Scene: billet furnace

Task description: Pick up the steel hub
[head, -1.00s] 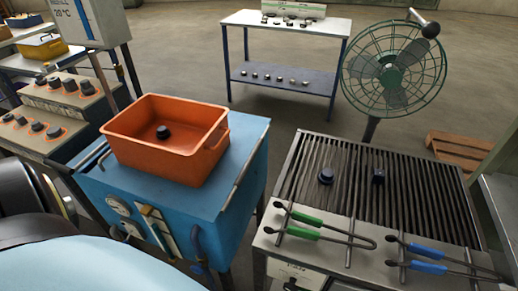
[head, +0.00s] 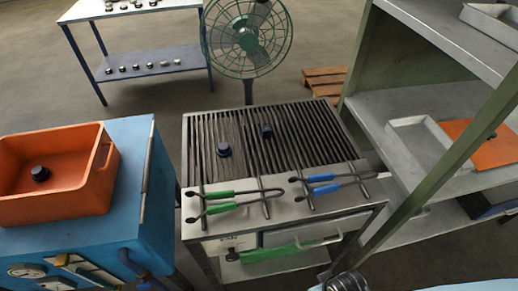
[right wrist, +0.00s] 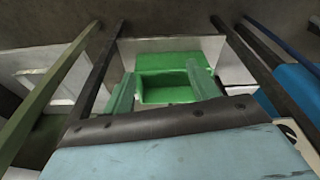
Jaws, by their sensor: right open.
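Two dark parts lie on the slatted grate (head: 305,135) of the middle bench: a round one (head: 224,150) at left and a smaller, blockier one (head: 267,131) to its right. Another dark round part (head: 40,174) sits inside the orange bin (head: 62,206). I cannot tell by look which of them is the steel hub. My right gripper (right wrist: 161,72) shows in the right wrist view, its two fingers apart with nothing between them. A green bin (right wrist: 168,90) lies beyond them. My left gripper is not in view.
Green-handled tongs (head: 235,193) and blue-handled tongs (head: 335,182) lie along the grate bench's front. A green fan (head: 249,42) stands behind it. A shelf rack (head: 402,108) with a grey tray (head: 425,145) stands at right. The orange bin rests on a blue cart (head: 140,150).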

